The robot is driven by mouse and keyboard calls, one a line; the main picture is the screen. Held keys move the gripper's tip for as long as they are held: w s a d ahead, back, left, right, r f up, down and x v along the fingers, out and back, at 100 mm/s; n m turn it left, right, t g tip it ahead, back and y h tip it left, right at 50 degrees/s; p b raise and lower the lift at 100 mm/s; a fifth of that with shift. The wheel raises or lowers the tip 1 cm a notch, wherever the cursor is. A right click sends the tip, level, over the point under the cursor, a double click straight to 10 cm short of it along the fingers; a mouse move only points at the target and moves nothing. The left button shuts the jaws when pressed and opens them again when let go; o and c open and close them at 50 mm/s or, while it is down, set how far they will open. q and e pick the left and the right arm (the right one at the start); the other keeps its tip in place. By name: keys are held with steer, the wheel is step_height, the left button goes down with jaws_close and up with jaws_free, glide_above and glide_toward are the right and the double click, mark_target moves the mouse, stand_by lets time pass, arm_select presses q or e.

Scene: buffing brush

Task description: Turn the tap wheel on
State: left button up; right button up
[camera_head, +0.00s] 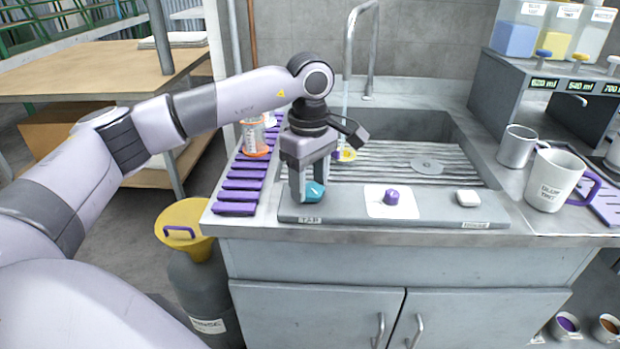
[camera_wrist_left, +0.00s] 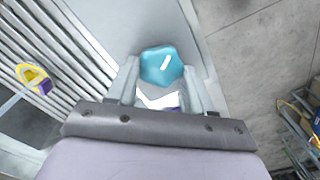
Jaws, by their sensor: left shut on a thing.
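The tap wheel is a teal knob (camera_head: 314,192) with a white mark on top, on the sink's front ledge above a label that seems to read TAP. My left gripper (camera_head: 307,187) points down at it, with its fingers shut on the knob's sides. In the left wrist view the knob (camera_wrist_left: 161,65) sits between the fingertips, its white mark slanting up to the right. The tall metal faucet (camera_head: 349,38) rises behind the sink. A pale bluish stream (camera_head: 345,105) runs down from its spout to a yellow and purple object (camera_head: 347,155), partly hidden by my gripper.
A purple knob (camera_head: 391,197) on a white plate and a white button (camera_head: 468,198) are right of the wheel on the ledge. A purple slatted rack (camera_head: 240,190) holds an orange-based beaker (camera_head: 254,137) on the left. Mugs (camera_head: 556,180) stand right. A yellow-topped canister (camera_head: 186,219) stands below.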

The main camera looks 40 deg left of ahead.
mark_target(309, 189)
arm_select(q)
steer(key=n, duration=0.5)
steer(key=shift+s+n, duration=0.1)
steer(key=shift+n, duration=0.2)
steer(key=n, duration=0.5)
steer(key=shift+r+p, duration=0.1)
steer(key=shift+p, duration=0.3)
steer(key=shift+n, duration=0.4)
steer(key=o, duration=1)
steer(key=shift+s, duration=0.1)
steer(key=shift+o, duration=0.2)
steer(key=shift+r, duration=3.55)
steer(key=shift+d, duration=0.1)
